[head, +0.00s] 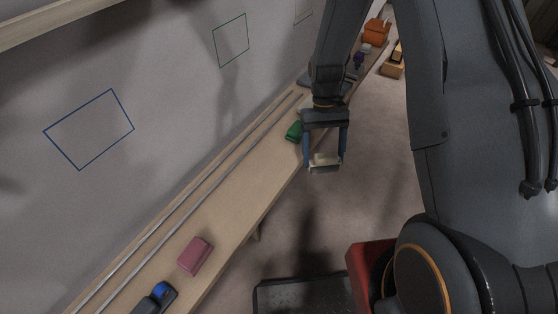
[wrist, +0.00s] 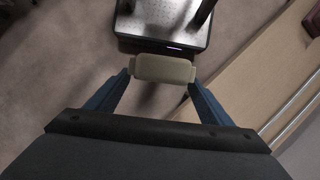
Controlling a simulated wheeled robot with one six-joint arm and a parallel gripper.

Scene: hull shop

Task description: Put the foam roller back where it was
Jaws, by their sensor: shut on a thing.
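My gripper (head: 324,159) is shut on a pale cream block-like thing (head: 323,168), which looks like the foam roller. In the wrist view the roller (wrist: 163,68) sits between the two blue fingers of my gripper (wrist: 160,75), touched at both ends. It is held in the air over the floor, just off the front edge of the long wooden shelf (head: 240,185). The shelf also shows at the right of the wrist view (wrist: 255,85).
A green object (head: 294,131) lies on the shelf just left of my gripper. A pink block (head: 195,256) and a dark thing with a blue part (head: 158,297) are nearer. Orange things (head: 376,31) are at the far end. Two metal rails run along the wall side.

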